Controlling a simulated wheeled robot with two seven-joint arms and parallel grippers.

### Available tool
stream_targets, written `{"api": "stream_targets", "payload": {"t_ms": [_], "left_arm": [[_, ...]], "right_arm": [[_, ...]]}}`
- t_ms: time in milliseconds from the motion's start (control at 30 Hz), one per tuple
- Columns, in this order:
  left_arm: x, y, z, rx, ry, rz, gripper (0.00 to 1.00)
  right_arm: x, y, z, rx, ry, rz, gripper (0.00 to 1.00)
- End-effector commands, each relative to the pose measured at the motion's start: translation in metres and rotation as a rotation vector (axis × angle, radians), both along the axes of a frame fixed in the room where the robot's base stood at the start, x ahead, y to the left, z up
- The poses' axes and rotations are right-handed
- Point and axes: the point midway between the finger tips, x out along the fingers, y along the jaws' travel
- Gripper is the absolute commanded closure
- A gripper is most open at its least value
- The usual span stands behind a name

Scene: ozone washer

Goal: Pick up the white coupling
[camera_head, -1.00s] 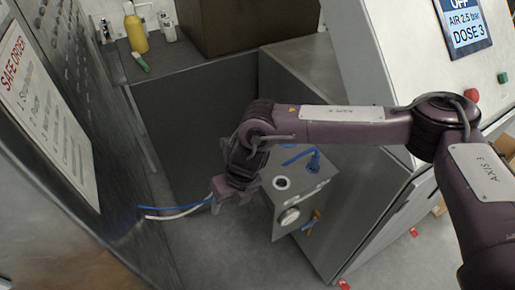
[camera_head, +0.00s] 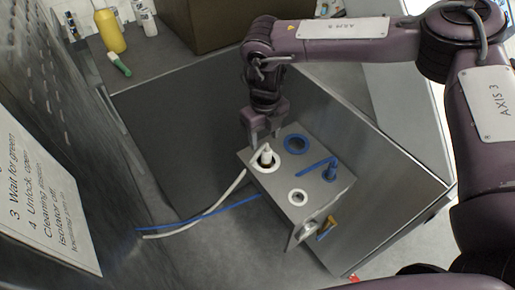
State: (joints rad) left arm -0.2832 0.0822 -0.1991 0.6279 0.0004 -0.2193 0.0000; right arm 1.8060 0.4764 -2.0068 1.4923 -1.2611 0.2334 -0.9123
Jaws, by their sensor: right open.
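The white coupling (camera_head: 266,155) stands upright in a white-ringed port on top of a grey box (camera_head: 272,187). My right gripper (camera_head: 264,138) is open, pointing down right above the coupling. Its fingertips are close to the coupling's top; I cannot tell whether they touch it. A white hose (camera_head: 205,214) runs from the left wall to the box near this port. My left gripper is not in view.
The box top also has a blue-ringed port (camera_head: 295,144), a smaller white-ringed port (camera_head: 298,198) and a blue fitting (camera_head: 330,171). A blue hose (camera_head: 215,212) runs beside the white one. A yellow bottle (camera_head: 109,31) stands on the back counter.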

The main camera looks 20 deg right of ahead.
Motion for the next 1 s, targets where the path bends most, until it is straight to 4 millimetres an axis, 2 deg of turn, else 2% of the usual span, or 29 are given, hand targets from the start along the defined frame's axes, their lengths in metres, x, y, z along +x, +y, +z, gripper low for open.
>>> {"api": "stream_targets", "payload": {"t_ms": [367,500,600,867,1000], "left_arm": [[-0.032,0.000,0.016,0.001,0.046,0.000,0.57],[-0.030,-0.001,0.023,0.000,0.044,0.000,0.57],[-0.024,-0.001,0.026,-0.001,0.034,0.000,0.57],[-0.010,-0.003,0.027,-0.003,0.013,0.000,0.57],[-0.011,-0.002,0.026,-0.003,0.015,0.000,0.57]], "right_arm": [[-0.005,-0.003,-0.039,-0.002,0.003,0.001,0.48],[-0.006,-0.005,-0.062,-0.002,0.003,0.000,0.48],[-0.006,-0.004,-0.072,-0.001,0.001,0.000,0.48],[-0.006,-0.005,-0.077,-0.001,0.000,0.000,0.48],[-0.006,-0.005,-0.077,-0.001,0.000,0.000,0.64]]}}
